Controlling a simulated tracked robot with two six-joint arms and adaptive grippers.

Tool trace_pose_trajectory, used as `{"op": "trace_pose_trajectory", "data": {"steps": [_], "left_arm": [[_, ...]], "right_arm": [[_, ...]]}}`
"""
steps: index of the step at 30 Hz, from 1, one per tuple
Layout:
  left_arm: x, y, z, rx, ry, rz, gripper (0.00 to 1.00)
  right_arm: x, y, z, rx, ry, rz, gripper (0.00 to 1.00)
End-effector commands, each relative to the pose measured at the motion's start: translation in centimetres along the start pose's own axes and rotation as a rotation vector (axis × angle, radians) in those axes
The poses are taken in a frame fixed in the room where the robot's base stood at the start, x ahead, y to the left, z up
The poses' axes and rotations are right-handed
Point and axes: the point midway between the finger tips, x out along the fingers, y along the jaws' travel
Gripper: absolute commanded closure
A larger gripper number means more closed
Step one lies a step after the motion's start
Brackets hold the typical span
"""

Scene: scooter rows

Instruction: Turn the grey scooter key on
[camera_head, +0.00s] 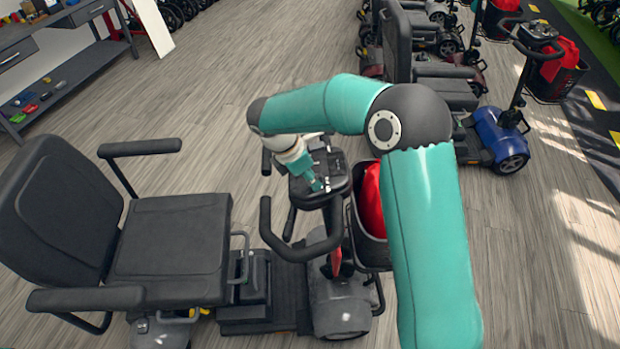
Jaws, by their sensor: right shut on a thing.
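The grey scooter (341,308) stands in front of me, its black seat (172,236) on the left and its tiller on the right. Its control panel (333,172) sits on top of the tiller, between the handlebars. My right arm reaches in from the lower right and bends over the panel. My right gripper (318,185) points down at the panel, its fingertips at the panel's surface. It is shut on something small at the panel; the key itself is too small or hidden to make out. My left gripper is not in view.
A black basket with a red item (373,200) hangs in front of the tiller, partly behind my right arm. A blue scooter (497,135) and others stand in a row at the upper right. A workbench (45,50) is at the upper left. Wooden floor (215,110) is clear between them.

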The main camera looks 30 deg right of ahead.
Motion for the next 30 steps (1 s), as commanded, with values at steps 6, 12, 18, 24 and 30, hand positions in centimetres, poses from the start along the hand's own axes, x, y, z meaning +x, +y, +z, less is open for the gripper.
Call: {"op": "trace_pose_trajectory", "data": {"steps": [6, 12, 18, 24, 30], "left_arm": [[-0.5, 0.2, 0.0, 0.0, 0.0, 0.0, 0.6], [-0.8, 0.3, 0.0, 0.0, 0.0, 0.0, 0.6], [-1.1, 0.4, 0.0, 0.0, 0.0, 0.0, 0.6], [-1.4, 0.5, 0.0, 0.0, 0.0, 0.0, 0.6], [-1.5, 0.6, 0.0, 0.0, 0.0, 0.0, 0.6]], "right_arm": [[0.0, 0.1, 0.2, 0.167, -0.003, -0.047, 1.0], [0.0, 0.3, 0.3, 0.35, -0.005, -0.095, 1.0], [0.0, 0.4, 0.4, 0.532, -0.006, -0.144, 1.0], [0.1, 0.5, 0.5, 0.693, -0.006, -0.187, 1.0], [0.1, 0.6, 0.5, 0.811, -0.007, -0.219, 1.0]]}}
